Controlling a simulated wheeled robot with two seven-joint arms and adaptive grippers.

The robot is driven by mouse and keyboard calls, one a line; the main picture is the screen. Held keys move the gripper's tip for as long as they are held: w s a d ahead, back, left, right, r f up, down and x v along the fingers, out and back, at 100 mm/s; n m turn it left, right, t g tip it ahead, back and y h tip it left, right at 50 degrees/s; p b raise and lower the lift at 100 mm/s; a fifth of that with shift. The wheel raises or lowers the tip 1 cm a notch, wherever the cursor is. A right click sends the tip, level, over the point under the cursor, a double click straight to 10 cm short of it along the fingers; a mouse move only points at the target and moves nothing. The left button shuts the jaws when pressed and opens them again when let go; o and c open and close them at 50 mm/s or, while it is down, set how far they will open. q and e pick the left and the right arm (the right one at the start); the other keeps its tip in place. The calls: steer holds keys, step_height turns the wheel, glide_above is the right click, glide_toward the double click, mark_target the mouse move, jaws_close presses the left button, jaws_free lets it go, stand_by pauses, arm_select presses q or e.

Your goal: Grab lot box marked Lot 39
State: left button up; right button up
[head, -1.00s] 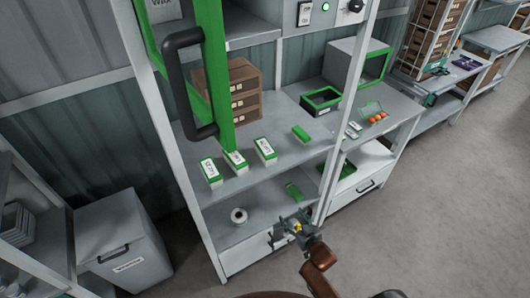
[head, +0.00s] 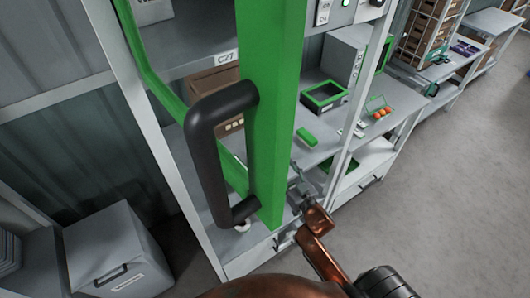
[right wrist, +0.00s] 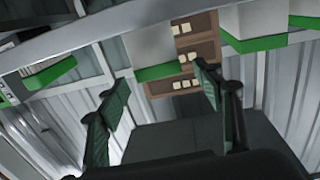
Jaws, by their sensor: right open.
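In the head view my right gripper (head: 299,192) is at the rack's front, beside the lower end of the green door frame (head: 272,120). In the right wrist view it is open and empty, its two dark fingers (right wrist: 160,95) apart. Beyond them is a white lot box (right wrist: 150,42) with a green edge. Another white and green box (right wrist: 252,22) is to its right and a green-edged one (right wrist: 48,74) to its left. I cannot read Lot 39 on any of them. The door frame hides the labelled boxes in the head view. My left gripper is not in view.
The door's black handle (head: 205,160) stands close in front of the rack. Brown crates (head: 212,88) sit behind it. A grey bin (head: 120,250) stands at lower left.

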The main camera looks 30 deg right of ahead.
steer(key=shift+w, duration=0.35)
steer(key=w, duration=0.3)
steer(key=shift+w, duration=0.25)
steer(key=w, duration=0.4)
steer(key=shift+f, duration=0.15)
steer(key=c, duration=0.7)
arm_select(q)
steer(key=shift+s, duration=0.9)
arm_select(e)
steer(key=c, duration=0.7)
steer(key=shift+c, duration=0.2)
